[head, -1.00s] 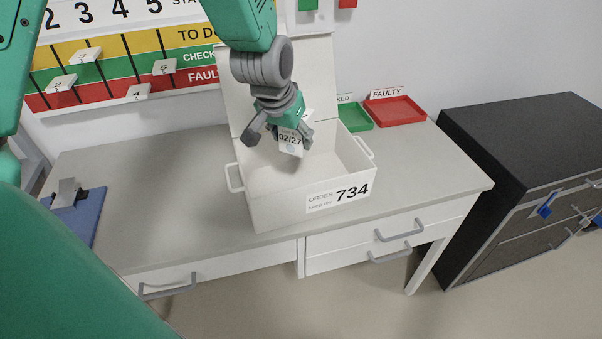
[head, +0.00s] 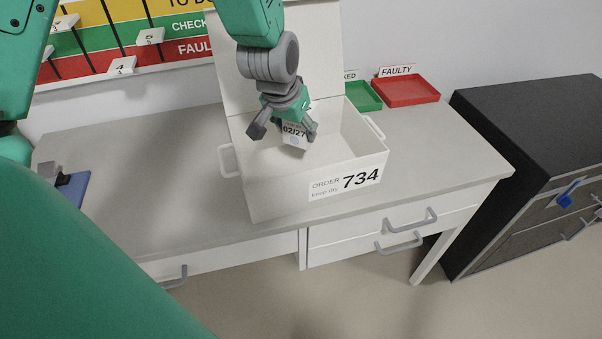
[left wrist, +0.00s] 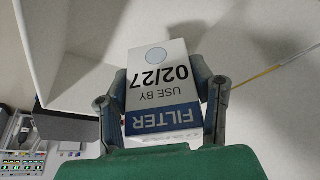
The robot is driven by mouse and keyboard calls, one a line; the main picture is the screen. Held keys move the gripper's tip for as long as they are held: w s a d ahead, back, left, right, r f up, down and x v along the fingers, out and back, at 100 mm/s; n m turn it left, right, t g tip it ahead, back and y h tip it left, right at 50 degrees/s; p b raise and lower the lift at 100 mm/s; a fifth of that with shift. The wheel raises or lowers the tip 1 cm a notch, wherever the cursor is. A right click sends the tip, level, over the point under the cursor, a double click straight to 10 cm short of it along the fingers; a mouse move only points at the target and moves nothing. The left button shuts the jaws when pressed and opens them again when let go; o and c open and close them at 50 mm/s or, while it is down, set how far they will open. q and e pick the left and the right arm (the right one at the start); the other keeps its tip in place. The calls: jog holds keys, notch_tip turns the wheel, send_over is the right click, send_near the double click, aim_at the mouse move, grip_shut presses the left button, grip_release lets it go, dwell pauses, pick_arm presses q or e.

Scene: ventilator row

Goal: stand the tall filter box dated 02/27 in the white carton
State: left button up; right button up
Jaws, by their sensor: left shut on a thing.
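The filter box dated 02/27 (head: 294,138) is white with a blue band reading FILTER. It also shows close up in the left wrist view (left wrist: 160,85). My left gripper (head: 285,130) is shut on it, one finger on each side, and points down into the open white carton (head: 345,184). The box is a little tilted in the head view. Whether its lower end touches the carton floor I cannot tell. My right gripper is not in view.
The carton stands on a grey table (head: 150,190). A green tray (head: 363,97) and a red FAULTY tray (head: 405,91) stand behind it on the right. A blue stand (head: 72,187) is at the left. A dark cabinet (head: 540,140) stands to the right.

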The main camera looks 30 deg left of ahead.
pick_arm(q)
jog(key=f, duration=0.2)
jog(key=d+f, duration=0.1)
jog(key=f, duration=0.2)
jog(key=shift+s+d+f+b, duration=0.1)
jog(key=shift+d+f+b, duration=0.05)
jog(key=shift+b, duration=0.2)
jog(key=shift+d+f, duration=0.3)
jog(key=shift+f, duration=0.25)
jog(key=f, duration=0.1)
jog(key=a+f, duration=0.1)
jog(key=f, duration=0.1)
jog(key=shift+a, duration=0.2)
jog(key=o, duration=1.2)
jog(key=shift+c, duration=0.2)
jog(key=shift+d, duration=0.4)
jog(key=shift+d+r, duration=0.1)
jog(key=shift+r, duration=0.15)
jog(key=v, duration=0.7)
jog(key=p+v, duration=0.1)
jog(key=v, duration=0.3)
jog(key=shift+s+a, duration=0.1)
jog(key=shift+a, duration=0.15)
jog(key=shift+s+d+r, duration=0.15)
jog(key=shift+r, duration=0.15)
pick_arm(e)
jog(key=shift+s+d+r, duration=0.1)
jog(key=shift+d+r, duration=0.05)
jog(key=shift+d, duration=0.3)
